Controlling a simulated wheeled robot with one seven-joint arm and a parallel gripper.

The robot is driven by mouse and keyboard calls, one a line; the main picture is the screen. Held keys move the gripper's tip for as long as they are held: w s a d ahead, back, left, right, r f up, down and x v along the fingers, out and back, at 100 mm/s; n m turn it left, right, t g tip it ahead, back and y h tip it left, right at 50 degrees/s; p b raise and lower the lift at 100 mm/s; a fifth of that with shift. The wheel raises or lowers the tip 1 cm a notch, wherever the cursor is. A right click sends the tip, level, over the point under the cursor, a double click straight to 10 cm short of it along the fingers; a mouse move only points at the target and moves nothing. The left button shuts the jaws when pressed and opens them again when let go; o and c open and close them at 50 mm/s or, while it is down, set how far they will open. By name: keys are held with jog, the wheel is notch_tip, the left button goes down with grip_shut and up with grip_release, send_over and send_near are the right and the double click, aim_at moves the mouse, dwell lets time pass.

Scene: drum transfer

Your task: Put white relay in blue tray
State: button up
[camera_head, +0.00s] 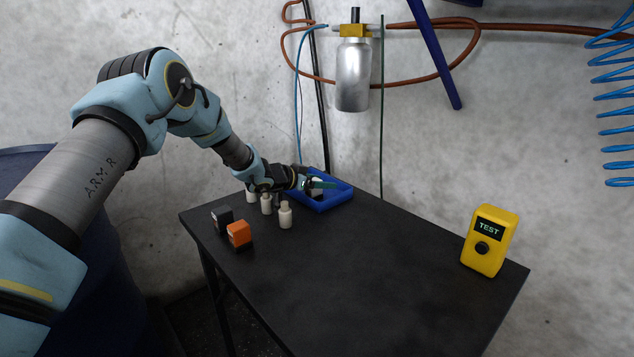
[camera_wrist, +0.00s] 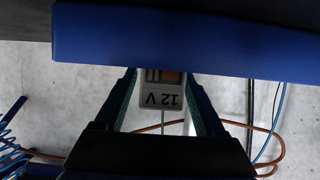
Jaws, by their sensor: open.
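The blue tray (camera_head: 343,194) lies at the back left part of the black table in the head view. In the wrist view, which is upside down, its blue wall (camera_wrist: 185,38) spans the top. The white relay (camera_wrist: 163,98), marked "12 V", shows beyond that wall, its far end hidden by it. In the head view the relay (camera_head: 316,192) is a small pale shape at the tray, partly covered by my gripper. My gripper (camera_head: 319,184) is open, its fingers (camera_wrist: 163,88) on either side of the relay.
Several off-white bottle-like pieces (camera_head: 285,215) stand just left of the tray. An orange block (camera_head: 239,233) and a dark block (camera_head: 222,217) are nearer. A yellow TEST device (camera_head: 489,243) stands at the right. The middle of the table (camera_head: 375,260) is clear.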

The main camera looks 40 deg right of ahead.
jog(key=b+v, duration=0.2)
jog(key=v, duration=1)
jog(key=shift+b, duration=0.3)
jog(key=shift+a+r, duration=0.1)
jog(key=w+a+r+n+t+y, duration=0.1)
jog(key=w+a+n+t+y, duration=0.3)
jog(key=w+a, duration=0.9)
jog(key=a+n+t+y, duration=0.3)
jog(key=a+n+y, duration=0.15)
jog(key=a, duration=1.35)
jog(key=s+a+n+y, duration=0.3)
jog(key=s+a+n, duration=0.15)
jog(key=a, duration=1.05)
jog(key=s+a+n+g+y, duration=0.1)
jog(key=s+a+n+g, duration=0.1)
jog(key=s+a, duration=0.3)
jog(key=s+a+n+g, duration=0.2)
jog(key=s+a, duration=0.4)
jog(key=s, duration=0.4)
jog(key=shift+s+f+g+y, duration=0.3)
jog(key=shift+s+y, duration=0.05)
jog(key=shift+s, duration=0.05)
jog(key=shift+a, duration=0.1)
